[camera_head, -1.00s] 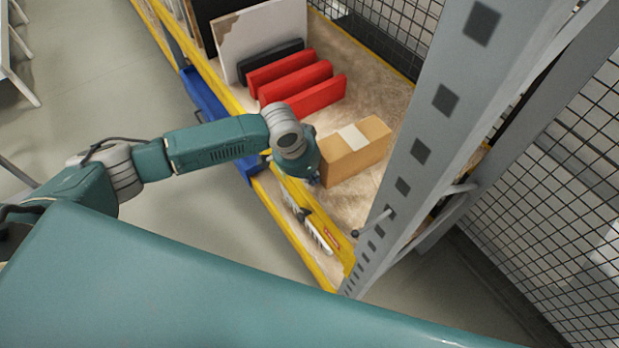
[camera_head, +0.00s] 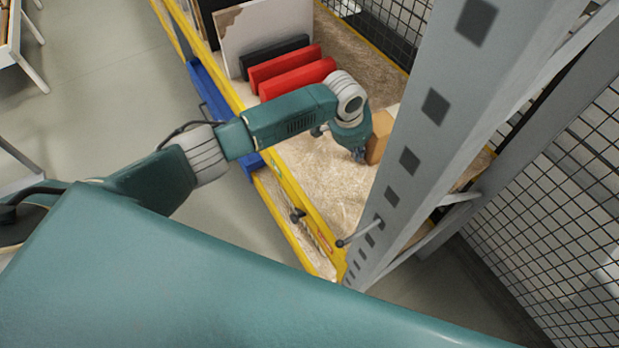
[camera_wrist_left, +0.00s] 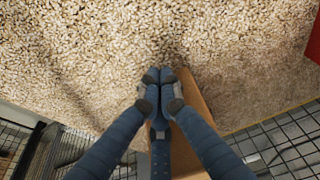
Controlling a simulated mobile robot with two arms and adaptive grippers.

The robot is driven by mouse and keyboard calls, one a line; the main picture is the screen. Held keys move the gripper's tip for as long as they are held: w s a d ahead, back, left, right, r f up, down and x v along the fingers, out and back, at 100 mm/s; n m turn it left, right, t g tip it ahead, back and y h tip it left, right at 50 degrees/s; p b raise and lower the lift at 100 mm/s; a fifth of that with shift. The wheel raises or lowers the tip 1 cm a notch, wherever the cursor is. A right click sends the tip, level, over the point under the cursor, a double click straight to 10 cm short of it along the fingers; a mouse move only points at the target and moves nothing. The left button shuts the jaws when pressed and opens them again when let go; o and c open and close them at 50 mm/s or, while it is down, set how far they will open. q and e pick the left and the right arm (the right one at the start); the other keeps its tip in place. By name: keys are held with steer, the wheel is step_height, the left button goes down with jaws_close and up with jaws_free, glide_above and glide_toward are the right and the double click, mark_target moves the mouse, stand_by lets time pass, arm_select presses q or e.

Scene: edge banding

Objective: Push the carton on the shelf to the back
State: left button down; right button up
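The brown carton (camera_head: 379,138) stands on the shelf board (camera_head: 330,185), partly hidden behind my left wrist and the grey upright. Only its near end and a bit of its top show in the head view. My left gripper (camera_head: 359,156) is at the carton's near end, touching it or very close. In the left wrist view the fingertips (camera_wrist_left: 160,76) are together with nothing between them, and the carton (camera_wrist_left: 190,125) shows behind the fingers. My right gripper is not in view.
Red blocks (camera_head: 295,75) and a black block (camera_head: 274,56) stand left of the carton, by a white panel (camera_head: 262,30). A perforated grey upright (camera_head: 425,130) stands close on the right. Wire mesh (camera_head: 395,35) closes the back. A yellow beam (camera_head: 290,190) edges the shelf front.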

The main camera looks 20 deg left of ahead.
arm_select(q)
steer(key=w+d+b, duration=0.2)
steer(key=w, duration=0.1)
steer(key=w+d+f+b, duration=0.1)
steer(key=w+d+b, duration=0.1)
steer(key=w+d, duration=0.1)
steer(key=shift+f, duration=0.1)
steer(key=w+b, duration=0.1)
steer(key=b, duration=0.1)
steer(key=w+d+b, duration=0.1)
steer(key=b, duration=0.1)
steer(key=w+d+b, duration=0.1)
steer(key=shift+w+d+r+b, duration=0.15)
steer(key=shift+w+r+b, duration=0.1)
steer(key=shift+r+b, duration=0.15)
steer(key=shift+w+d+b, duration=0.25)
steer(key=shift+b, duration=0.1)
steer(key=shift+w+d, duration=0.15)
steer(key=shift+d, duration=0.1)
steer(key=shift+r, duration=0.15)
steer(key=shift+a, duration=0.1)
